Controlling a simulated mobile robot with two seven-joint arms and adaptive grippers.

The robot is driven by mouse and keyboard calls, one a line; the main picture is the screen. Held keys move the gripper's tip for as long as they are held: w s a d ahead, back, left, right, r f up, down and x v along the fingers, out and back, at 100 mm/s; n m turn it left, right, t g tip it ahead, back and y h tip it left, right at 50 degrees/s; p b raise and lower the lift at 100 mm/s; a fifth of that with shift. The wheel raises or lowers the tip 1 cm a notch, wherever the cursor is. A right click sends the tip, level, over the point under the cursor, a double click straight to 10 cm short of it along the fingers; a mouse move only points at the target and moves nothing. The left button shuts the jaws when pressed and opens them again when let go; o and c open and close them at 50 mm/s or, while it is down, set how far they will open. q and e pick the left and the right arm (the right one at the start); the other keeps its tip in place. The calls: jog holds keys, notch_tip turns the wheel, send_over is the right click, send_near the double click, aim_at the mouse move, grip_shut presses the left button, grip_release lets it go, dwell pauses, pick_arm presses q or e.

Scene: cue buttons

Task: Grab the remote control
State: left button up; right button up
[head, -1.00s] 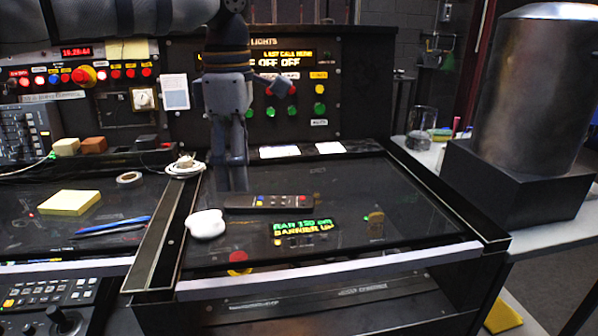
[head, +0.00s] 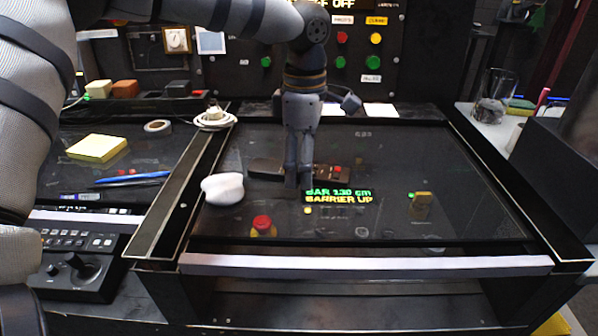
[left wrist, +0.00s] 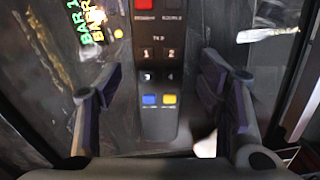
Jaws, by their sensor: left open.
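The remote control (head: 330,173) is long and dark with coloured buttons. It lies on the black glossy desk panel (head: 460,200). My left gripper (head: 298,183) points down over the remote's middle in the head view and hides part of it. In the left wrist view the remote (left wrist: 158,75) lies lengthwise between the two open fingers of my left gripper (left wrist: 162,100), with clear gaps on both sides. Nothing is held. My right gripper is not seen.
A white rounded object (head: 222,189) lies just left of the remote. A red button (head: 262,224) and a small tan piece (head: 421,200) are nearer the front. A coiled white cable (head: 214,119) sits at the back left. A glass (head: 494,95) stands at the right.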

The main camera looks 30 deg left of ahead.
pick_arm(q)
jog(key=c, duration=1.3)
jog(key=shift+c, duration=0.2)
